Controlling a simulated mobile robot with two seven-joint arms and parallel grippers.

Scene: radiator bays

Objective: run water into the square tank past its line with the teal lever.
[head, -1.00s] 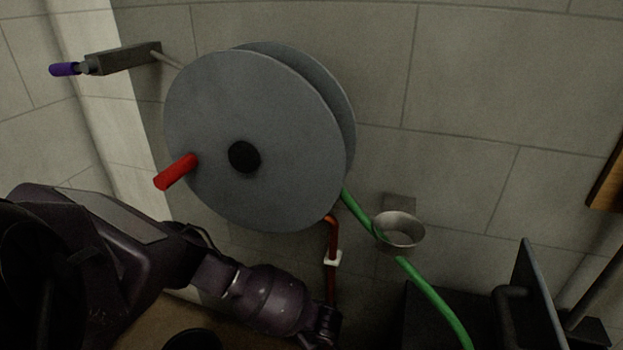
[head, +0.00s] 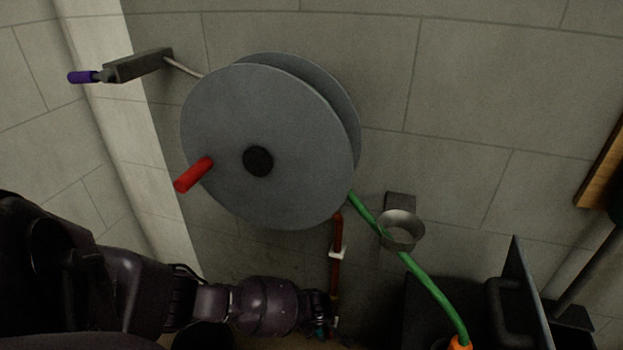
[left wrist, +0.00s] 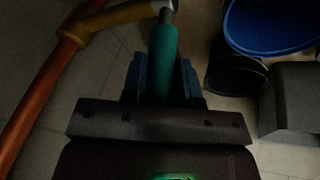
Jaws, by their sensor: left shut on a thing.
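The teal lever (left wrist: 163,62) stands upright in the middle of the left wrist view, on a grey stem. My left gripper (left wrist: 162,80) is shut on it, with a blue finger on each side. In the head view my left gripper (head: 320,322) is low in the middle by the wall pipe, small and dark, with a speck of the teal lever (head: 320,333) showing. I cannot make out the square tank or its line for certain. My right gripper is not in view.
A grey hose reel (head: 260,140) with a red handle (head: 193,174) hangs on the wall. Its green hose (head: 418,272) runs through a metal ring (head: 401,230) to an orange end (head: 460,343). A red pipe (head: 337,262) runs down the wall. A blue tub (left wrist: 275,28) and grey box (left wrist: 290,97) stand right.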

